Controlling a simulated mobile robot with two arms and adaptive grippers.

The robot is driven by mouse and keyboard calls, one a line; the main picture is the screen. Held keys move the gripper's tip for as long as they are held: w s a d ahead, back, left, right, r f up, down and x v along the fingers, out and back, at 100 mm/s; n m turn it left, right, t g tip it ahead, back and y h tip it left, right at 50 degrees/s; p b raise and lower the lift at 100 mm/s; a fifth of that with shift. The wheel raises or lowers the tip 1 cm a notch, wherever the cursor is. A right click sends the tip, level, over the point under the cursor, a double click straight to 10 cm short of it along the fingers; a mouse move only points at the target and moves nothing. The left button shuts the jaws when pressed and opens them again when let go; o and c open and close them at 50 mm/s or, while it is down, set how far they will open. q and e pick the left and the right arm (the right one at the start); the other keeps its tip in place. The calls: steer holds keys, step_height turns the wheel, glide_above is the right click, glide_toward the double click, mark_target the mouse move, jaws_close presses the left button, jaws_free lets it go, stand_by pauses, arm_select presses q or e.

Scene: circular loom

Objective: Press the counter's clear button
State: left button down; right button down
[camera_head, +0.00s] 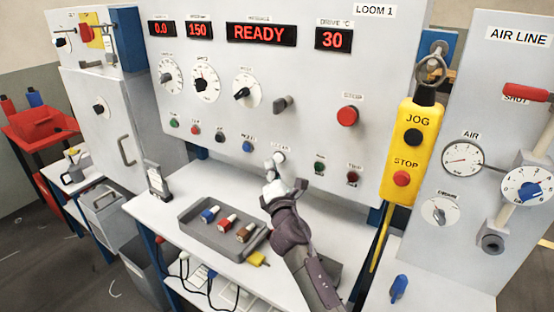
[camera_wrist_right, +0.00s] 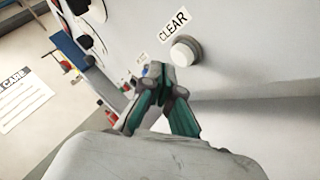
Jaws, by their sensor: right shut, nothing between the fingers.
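The white round clear button (camera_wrist_right: 186,50) sticks out of the pale panel in the right wrist view, with a CLEAR label (camera_wrist_right: 173,24) beside it. In the head view the button (camera_head: 279,157) is low on the loom panel and partly covered by my right gripper (camera_head: 270,166). The right gripper is shut and empty. In the right wrist view its fingertips (camera_wrist_right: 163,74) are just below and left of the button. I cannot tell if they touch the panel. My left gripper is not in view.
The loom panel (camera_head: 300,85) holds dials, small buttons and a READY display (camera_head: 262,33). A red button (camera_head: 347,115) is up to the right. A yellow JOG/STOP pendant (camera_head: 413,150) hangs at the right. A grey tray (camera_head: 190,216) with spools lies on the shelf below.

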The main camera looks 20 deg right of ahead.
steer(key=s+a, duration=0.1)
steer(key=a, duration=0.1)
steer(key=s+a, duration=0.2)
stand_by(0.5)
steer(key=shift+f, duration=0.1)
stand_by(0.6)
